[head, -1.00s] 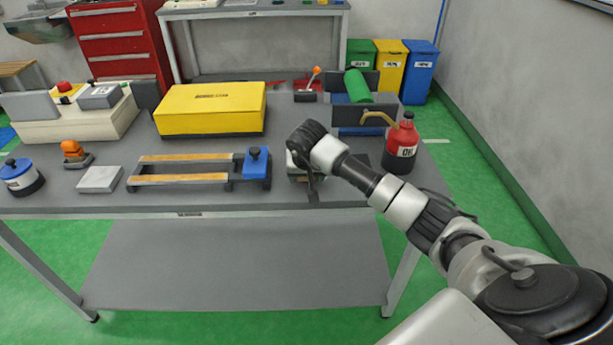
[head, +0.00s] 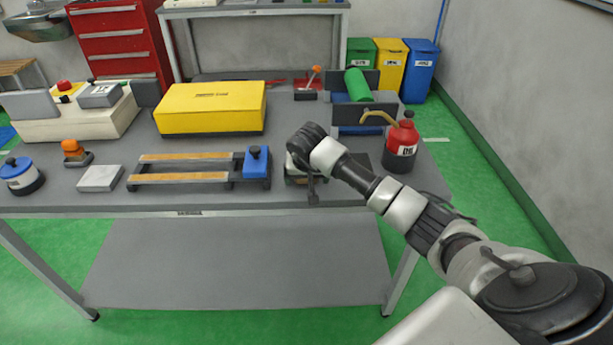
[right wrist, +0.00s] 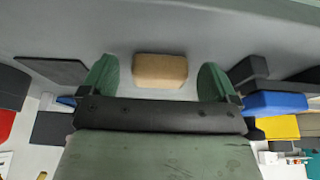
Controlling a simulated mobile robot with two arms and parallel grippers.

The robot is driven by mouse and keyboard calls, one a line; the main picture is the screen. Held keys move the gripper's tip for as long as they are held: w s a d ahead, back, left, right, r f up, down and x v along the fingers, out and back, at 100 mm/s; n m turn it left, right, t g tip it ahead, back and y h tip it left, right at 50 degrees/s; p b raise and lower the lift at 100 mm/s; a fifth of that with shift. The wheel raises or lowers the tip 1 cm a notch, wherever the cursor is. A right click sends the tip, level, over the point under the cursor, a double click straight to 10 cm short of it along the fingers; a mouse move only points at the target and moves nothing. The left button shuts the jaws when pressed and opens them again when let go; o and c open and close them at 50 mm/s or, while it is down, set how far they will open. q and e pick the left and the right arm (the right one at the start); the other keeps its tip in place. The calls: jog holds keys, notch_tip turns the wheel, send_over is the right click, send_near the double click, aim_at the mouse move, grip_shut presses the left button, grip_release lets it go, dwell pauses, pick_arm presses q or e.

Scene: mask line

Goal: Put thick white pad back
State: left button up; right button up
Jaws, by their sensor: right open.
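A flat white pad (head: 100,178) lies on the grey workbench at the front left, left of the sanding frame with two wooden strips. My right gripper (head: 306,174) is over the bench's front part, just right of the blue block. In the right wrist view my right gripper (right wrist: 160,80) is open, its two green-grey fingertips apart. A tan-looking block (right wrist: 160,68) shows in the gap between the fingertips, on the bench. Whether they touch it I cannot tell. In the head view my wrist mostly hides that spot. My left gripper is not in view.
The blue block (head: 257,163) sits on the frame's right end. A red bottle (head: 401,148) stands right of my forearm, near a dark plate (right wrist: 50,68). A yellow box (head: 211,109) is behind. Bare bench surface (head: 70,202) lies along the front left edge.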

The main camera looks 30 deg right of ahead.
jog(key=v, duration=1.2)
jog(key=s+a+f+m+t+y, duration=0.1)
jog(key=a+f+m+t+y, duration=0.1)
jog(key=a+f+m+y, duration=0.85)
jog(key=s+a+f+m+t+y, duration=0.2)
jog(key=a+f+m+y, duration=0.25)
jog(key=f+m, duration=1.15)
jog(key=s+d+f+m+h, duration=0.3)
jog(key=s+f+m+h, duration=0.2)
jog(key=s+f+m, duration=0.65)
jog(key=s+d+f+m+h, duration=0.3)
jog(key=s+f+m+h, duration=0.4)
jog(key=f+m, duration=0.6)
jog(key=s+f+m+g, duration=0.2)
jog(key=s+m, duration=0.2)
jog(key=s, duration=0.4)
jog(key=s+a+f+m+g, duration=0.1)
jog(key=s+f+m+g, duration=0.1)
jog(key=s, duration=0.7)
jog(key=s+f+m+g, duration=0.2)
jog(key=s+f+m, duration=0.2)
jog(key=s, duration=0.5)
jog(key=shift+s+a+m+g+h, duration=0.15)
jog(key=shift+a+m+g+h, duration=0.2)
jog(key=shift+m, duration=0.75)
